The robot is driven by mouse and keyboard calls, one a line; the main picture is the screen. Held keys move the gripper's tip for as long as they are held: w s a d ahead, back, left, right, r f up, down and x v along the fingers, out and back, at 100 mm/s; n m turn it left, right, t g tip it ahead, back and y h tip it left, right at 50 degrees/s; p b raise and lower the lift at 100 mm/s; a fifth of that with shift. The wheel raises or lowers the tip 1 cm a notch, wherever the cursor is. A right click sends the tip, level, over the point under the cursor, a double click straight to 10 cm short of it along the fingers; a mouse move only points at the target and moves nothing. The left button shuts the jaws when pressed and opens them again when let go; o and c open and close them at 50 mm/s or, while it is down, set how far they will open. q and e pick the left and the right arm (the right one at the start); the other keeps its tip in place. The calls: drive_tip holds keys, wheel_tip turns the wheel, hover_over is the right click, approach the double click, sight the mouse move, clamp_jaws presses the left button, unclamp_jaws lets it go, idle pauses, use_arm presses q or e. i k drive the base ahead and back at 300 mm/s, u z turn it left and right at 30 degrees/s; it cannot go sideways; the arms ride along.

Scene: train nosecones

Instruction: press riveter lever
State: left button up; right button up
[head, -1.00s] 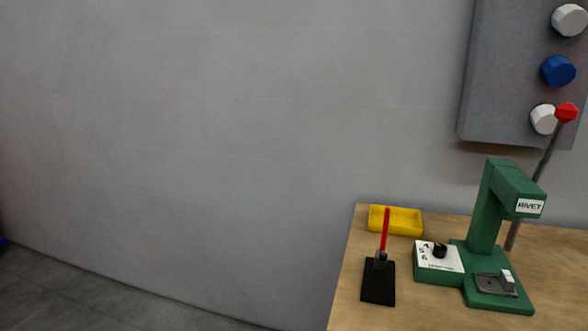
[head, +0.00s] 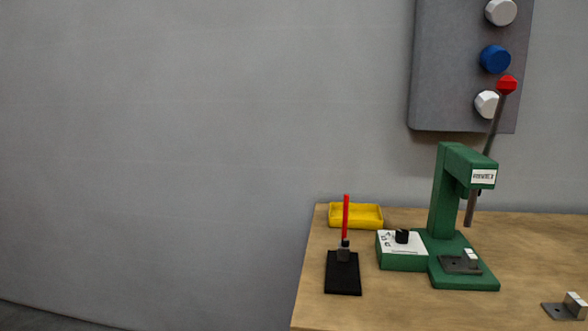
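The green riveter (head: 446,190) stands on the wooden table at the right of the head view, with a label on its head. Its lever (head: 492,135) is a grey rod with a red knob (head: 507,84), raised and leaning slightly to the right. A small grey metal part with a light block (head: 461,264) sits on the riveter's base. A green box with a white top and a black knob (head: 402,247) adjoins the base on its left. Neither of my grippers shows in the view.
The wooden table (head: 400,305) also holds a black stand with a red handle (head: 343,272), a yellow tray (head: 355,216) and a grey bracket (head: 566,308) at the right. A grey wall panel (head: 440,70) with white and blue knobs hangs behind. Floor shows at lower left.

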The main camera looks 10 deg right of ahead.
sight(506, 85)
drive_tip(key=z, duration=0.8)
drive_tip(key=k, duration=0.8)
drive_tip(key=z, duration=0.55)
drive_tip(key=i, duration=0.5)
